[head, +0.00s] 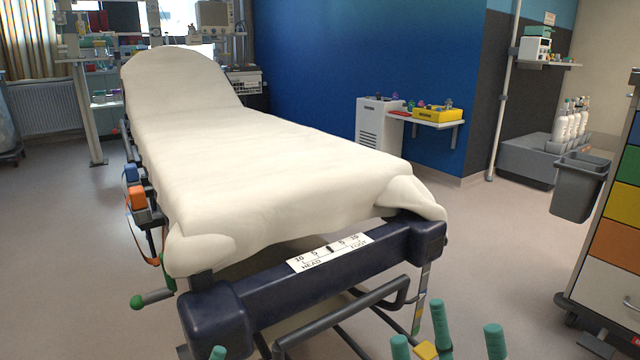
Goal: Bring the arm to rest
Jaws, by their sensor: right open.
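My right gripper (445,326) shows at the bottom edge, right of centre, as several teal fingers spread apart around a small yellow part. It is open, and I see nothing between its fingers. It is in front of the foot end of the stretcher (352,260), near its right corner. The rest of the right arm is out of view. A teal tip at the bottom edge, left of centre, looks like part of my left gripper (218,352); the rest of it is cut off by the frame.
The white-covered mattress (270,150) stretches away from me. A grey bar (345,312) juts from the stretcher's foot end. A drawer cart (610,230) stands at the right edge, with a grey bin (580,188) behind it. The floor (500,240) between stretcher and cart is clear.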

